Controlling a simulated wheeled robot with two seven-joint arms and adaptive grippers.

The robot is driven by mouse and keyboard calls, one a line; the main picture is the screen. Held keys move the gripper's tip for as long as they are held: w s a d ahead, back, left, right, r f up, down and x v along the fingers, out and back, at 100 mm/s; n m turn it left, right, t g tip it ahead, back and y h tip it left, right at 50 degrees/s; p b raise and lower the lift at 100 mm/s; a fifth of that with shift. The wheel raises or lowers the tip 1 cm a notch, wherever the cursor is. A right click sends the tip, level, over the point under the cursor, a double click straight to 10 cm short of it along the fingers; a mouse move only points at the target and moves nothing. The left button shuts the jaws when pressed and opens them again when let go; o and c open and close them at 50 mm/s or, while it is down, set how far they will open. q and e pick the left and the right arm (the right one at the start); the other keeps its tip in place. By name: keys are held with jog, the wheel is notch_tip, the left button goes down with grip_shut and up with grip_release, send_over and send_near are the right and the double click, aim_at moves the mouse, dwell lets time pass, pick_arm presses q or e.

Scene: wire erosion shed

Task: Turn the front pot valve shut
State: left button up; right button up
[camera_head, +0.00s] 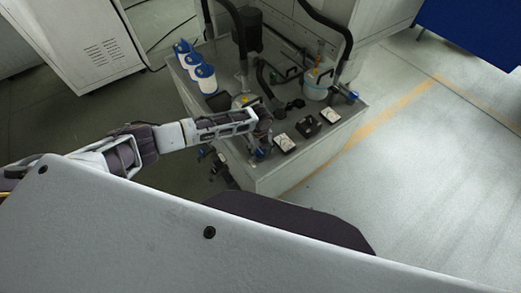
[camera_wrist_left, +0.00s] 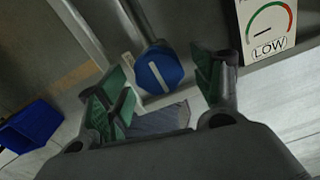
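The front pot valve (camera_wrist_left: 160,70) shows in the left wrist view as a blue round knob with a white line across it, on a grey pipe. The line runs slightly slanted from upper left to lower right. My left gripper (camera_wrist_left: 163,95) is open, with green-padded fingers on either side of and below the knob; I cannot tell whether they touch it. In the head view my left gripper (camera_head: 259,146) is at the near edge of the grey bench and largely covers the knob there. My right gripper is not in view.
The bench (camera_head: 270,182) carries black hoses, a clear pot (camera_head: 318,88), blue-and-white containers (camera_head: 204,78) and several gauge cards. A card reading LOW (camera_wrist_left: 268,25) is right of the knob. Another blue knob (camera_head: 352,96) is at the bench's right. Floor to the right is open.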

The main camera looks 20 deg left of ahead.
aim_at(261, 151)
pick_arm(q)
notch_tip(261, 151, up, 12)
dwell(1.1)
jog(key=shift+d, duration=0.1)
dwell(0.4)
